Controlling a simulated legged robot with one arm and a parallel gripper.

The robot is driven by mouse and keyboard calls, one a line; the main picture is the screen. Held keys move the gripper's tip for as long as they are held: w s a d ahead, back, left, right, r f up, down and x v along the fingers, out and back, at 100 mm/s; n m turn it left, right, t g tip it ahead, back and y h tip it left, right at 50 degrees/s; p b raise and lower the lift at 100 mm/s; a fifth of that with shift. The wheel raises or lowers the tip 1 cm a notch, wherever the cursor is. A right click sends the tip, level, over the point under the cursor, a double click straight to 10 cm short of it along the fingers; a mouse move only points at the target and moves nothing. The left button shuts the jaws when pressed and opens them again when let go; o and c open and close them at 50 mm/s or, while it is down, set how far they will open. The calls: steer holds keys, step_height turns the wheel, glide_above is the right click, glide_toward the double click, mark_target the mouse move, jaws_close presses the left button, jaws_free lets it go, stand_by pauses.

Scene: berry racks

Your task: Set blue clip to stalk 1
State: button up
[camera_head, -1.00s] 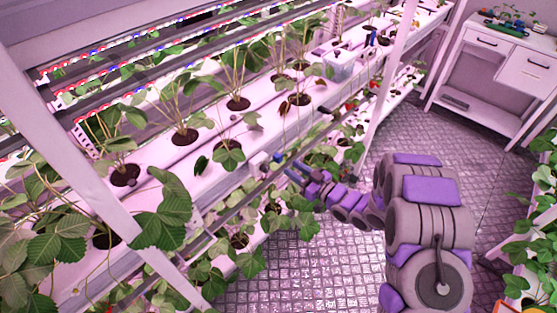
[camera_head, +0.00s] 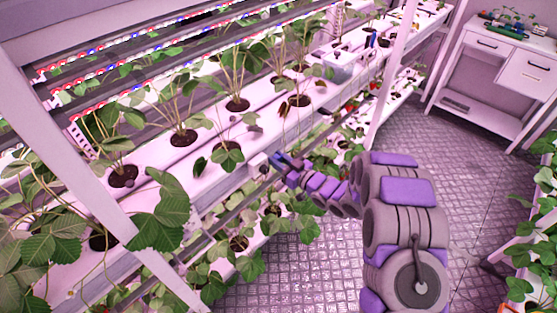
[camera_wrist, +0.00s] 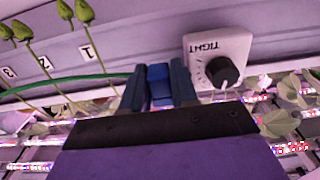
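In the wrist view my gripper (camera_wrist: 158,88) has dark blue fingers close on both sides of a brighter blue clip (camera_wrist: 159,72). The clip sits between the fingertips. Green stalks with closed buds stand at the left of that view. Stalk 1 (camera_wrist: 105,65), beside the upside-down label 1 (camera_wrist: 87,52), is the nearest to the clip, which is apart from it, to its right. Labels 2 (camera_wrist: 44,62) and 3 (camera_wrist: 9,72) are farther left. In the head view my gripper (camera_head: 283,162) is small, at the front edge of the planted rack; the stalks cannot be made out there.
A white box with a black knob (camera_wrist: 222,71), marked TIGHT, stands just right of my gripper in the wrist view. A green line (camera_wrist: 60,80) crosses behind the stalks. The planted rack (camera_head: 205,150) lies left of my arm; the floor (camera_head: 480,180) to its right is clear.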

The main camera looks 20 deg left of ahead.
jaws_close()
steer(key=w+d+p, duration=0.2)
steer(key=w+p, duration=0.1)
steer(key=w, duration=0.3)
steer(key=shift+w+d+p, duration=0.2)
steer(key=shift+d+p, duration=0.1)
steer(key=shift+p, duration=0.1)
steer(key=shift+o, duration=1)
jaws_free()
